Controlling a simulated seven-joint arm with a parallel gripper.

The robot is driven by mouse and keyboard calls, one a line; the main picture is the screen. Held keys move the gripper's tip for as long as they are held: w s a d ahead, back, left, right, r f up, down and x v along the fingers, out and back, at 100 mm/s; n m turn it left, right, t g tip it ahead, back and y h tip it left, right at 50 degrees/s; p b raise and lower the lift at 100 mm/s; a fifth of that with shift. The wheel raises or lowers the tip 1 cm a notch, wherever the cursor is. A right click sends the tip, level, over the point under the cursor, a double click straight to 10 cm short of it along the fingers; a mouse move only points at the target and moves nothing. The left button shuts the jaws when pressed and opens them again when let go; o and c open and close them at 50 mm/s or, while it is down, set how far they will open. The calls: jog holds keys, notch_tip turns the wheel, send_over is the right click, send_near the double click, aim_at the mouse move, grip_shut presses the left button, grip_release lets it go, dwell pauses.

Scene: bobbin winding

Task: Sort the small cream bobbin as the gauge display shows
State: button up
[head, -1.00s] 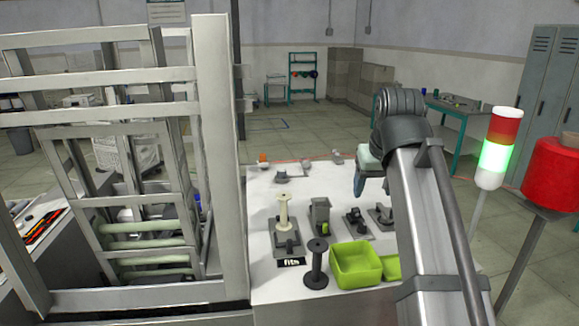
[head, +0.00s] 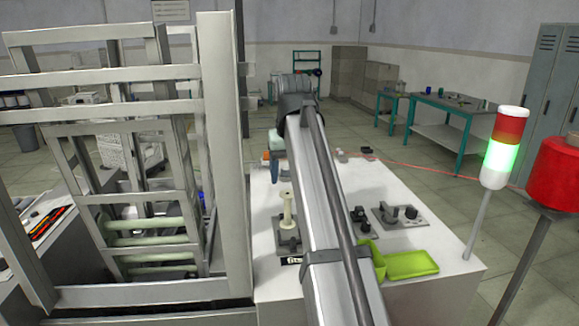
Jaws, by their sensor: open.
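The small cream bobbin (head: 287,212) stands upright on the gauge (head: 286,243) at the left of the white bench. The gauge display (head: 291,260) is a black plate in front of it; its start, "fit", shows and my arm hides its end. My gripper (head: 273,171) is open, beyond the bobbin and apart from it, partly hidden by my own arm. The green bin (head: 376,259) is mostly behind my arm. A shallow green tray (head: 411,263) lies to its right.
A grey frame (head: 222,150) stands tall at the left of the bench (head: 430,230). Devices with dark knobs (head: 399,215) sit right of my arm. A signal tower (head: 500,150) and a red drum (head: 558,172) stand at the right.

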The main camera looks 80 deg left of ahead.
aim_at(288, 194)
jog(key=shift+a+f, duration=0.2)
jog(key=shift+f, duration=0.7)
jog(key=shift+a+f, duration=0.2)
jog(key=shift+f, duration=0.75)
jog(key=shift+a+f, duration=0.2)
jog(key=shift+f, duration=0.7)
jog(key=shift+c, duration=0.5)
jog(key=c, duration=0.6)
jog(key=shift+r, duration=2.5)
jog(key=shift+w, duration=0.1)
